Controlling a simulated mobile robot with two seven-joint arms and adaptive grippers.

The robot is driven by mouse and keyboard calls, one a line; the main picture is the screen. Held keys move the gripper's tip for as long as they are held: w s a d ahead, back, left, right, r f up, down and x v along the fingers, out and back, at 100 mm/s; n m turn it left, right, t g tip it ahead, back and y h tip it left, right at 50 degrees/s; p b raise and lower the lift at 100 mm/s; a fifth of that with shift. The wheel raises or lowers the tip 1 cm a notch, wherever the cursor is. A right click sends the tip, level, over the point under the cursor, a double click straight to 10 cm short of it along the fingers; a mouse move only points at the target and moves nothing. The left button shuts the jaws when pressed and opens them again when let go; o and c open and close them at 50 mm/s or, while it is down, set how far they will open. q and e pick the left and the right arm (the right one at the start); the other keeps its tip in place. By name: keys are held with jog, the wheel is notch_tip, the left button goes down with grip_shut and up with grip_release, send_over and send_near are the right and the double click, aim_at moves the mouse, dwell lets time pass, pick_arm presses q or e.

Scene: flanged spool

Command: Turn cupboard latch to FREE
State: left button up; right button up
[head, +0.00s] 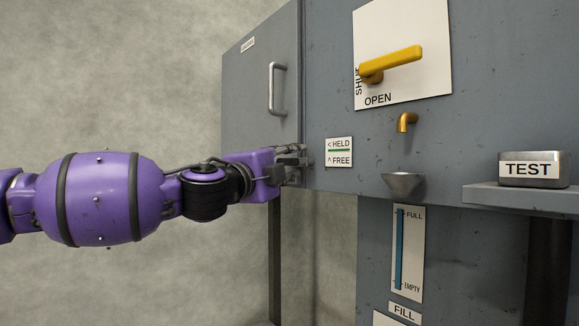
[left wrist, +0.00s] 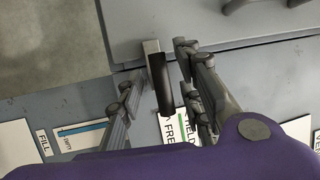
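The latch (left wrist: 158,84) shows in the left wrist view as a short bar with a bright metal end and a dark body. It lies across the seam at the cupboard door's edge. My left gripper (head: 294,163) is at the lower right corner of the grey cupboard door (head: 250,100). In the left wrist view its fingers (left wrist: 156,70) are apart, one on each side of the latch, with a gap on the left. I cannot tell whether the right finger touches it. The HELD/FREE label (head: 339,152) is right of the gripper. The head view hides the latch behind the gripper.
The door has a metal handle (head: 274,88). To the right are a yellow lever (head: 395,61) on a SHUT/OPEN plate, a brass spout (head: 406,121) above a small funnel (head: 403,183), and a TEST button (head: 533,169) on a protruding shelf (head: 510,196). Space below the cupboard is open.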

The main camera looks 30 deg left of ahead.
pick_arm(q)
jog(key=shift+s+r, duration=0.1)
jog(key=shift+s, duration=0.05)
jog(key=shift+c, duration=0.2)
grip_shut()
pick_arm(e)
jog(key=shift+w+a+r, duration=0.15)
jog(key=shift+w+a, duration=0.05)
jog(key=shift+w, duration=0.15)
jog(key=shift+s, duration=0.1)
